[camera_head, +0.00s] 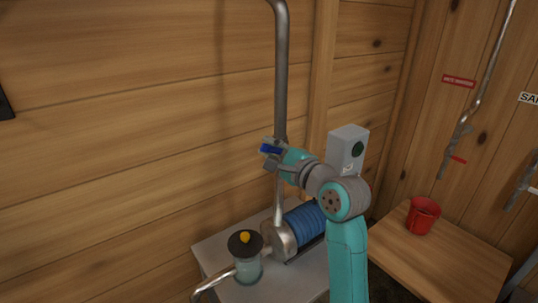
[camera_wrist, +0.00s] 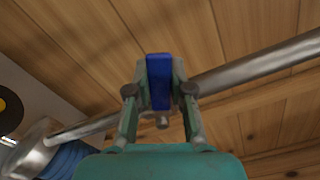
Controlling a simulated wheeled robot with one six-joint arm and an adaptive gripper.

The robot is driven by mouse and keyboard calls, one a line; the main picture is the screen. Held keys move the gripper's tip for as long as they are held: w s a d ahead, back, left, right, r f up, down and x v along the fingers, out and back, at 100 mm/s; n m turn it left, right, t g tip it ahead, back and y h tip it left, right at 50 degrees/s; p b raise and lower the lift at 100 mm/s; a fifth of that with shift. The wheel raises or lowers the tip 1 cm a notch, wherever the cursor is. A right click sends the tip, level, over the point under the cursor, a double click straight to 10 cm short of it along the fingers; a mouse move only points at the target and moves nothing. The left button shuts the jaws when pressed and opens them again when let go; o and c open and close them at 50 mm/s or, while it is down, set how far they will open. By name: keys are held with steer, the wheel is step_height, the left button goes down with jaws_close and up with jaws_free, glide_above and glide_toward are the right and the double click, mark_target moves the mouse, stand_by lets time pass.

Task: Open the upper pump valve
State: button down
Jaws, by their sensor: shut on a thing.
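The upper pump valve has a blue handle (camera_head: 270,149) on the vertical metal pipe (camera_head: 281,85) above the pump. My gripper (camera_head: 273,156) reaches it from the right and is shut on the handle. In the wrist view the blue handle (camera_wrist: 159,82) stands between the two fingers of my gripper (camera_wrist: 160,90). There it lies crosswise to the metal pipe (camera_wrist: 255,65), which passes behind it. The valve body is mostly hidden by the fingers.
The pump with its blue motor (camera_head: 305,222) stands on a grey table (camera_head: 215,258) below. A yellow-topped filter pot (camera_head: 246,258) is beside it. A grey box (camera_head: 347,146) shows behind my arm. A red cup (camera_head: 422,215) sits on a wooden table (camera_head: 455,257) at right.

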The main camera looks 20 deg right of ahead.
steer(key=m, duration=0.1)
steer(key=d+r+m, duration=0.1)
steer(key=shift+w+r+m, duration=0.15)
steer(key=shift+m, duration=0.25)
steer(key=shift+w+d+r+m, duration=0.1)
steer(key=shift+d+r+m, duration=0.2)
steer(key=shift+m, duration=0.45)
steer(key=shift+w+d+r+m, duration=0.1)
steer(key=shift+d+r+m, duration=0.15)
steer(key=shift+m, duration=0.5)
steer(key=c, duration=1)
jaws_free()
